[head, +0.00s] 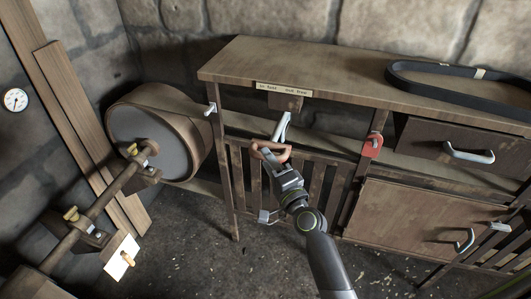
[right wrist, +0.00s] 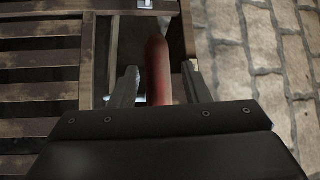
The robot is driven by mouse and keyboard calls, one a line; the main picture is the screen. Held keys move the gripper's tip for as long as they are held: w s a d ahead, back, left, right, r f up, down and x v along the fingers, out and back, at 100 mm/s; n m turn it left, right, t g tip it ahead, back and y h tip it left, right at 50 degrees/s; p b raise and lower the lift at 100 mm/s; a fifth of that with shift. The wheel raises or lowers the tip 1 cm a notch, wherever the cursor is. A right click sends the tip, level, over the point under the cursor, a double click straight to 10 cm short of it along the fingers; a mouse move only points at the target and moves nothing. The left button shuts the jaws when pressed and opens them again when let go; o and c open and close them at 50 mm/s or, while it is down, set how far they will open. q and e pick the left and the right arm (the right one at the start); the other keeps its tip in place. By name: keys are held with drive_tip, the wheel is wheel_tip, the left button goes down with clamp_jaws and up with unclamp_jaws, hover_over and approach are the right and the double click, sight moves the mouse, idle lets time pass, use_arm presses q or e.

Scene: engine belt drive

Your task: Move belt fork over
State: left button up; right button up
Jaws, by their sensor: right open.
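The belt fork's lever (head: 282,126) hangs below a label plate (head: 284,89) on the front edge of the wooden bench. The plate's lettering is too small to read surely. My right gripper (head: 271,154) is at the lower end of the lever. In the right wrist view a red, rounded handle (right wrist: 158,65) stands between the two open fingers of my right gripper (right wrist: 160,74). My left gripper is not in view.
A large wooden drum (head: 187,125) stands at the left beside a shaft with brass-topped bearings. A black belt (head: 455,88) lies on the bench top (head: 310,62). A red tag-like part (head: 372,146) and a drawer (head: 465,150) are at the right. Slatted panels stand below.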

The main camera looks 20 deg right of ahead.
drive_tip(key=shift+x, duration=1.1)
clamp_jaws()
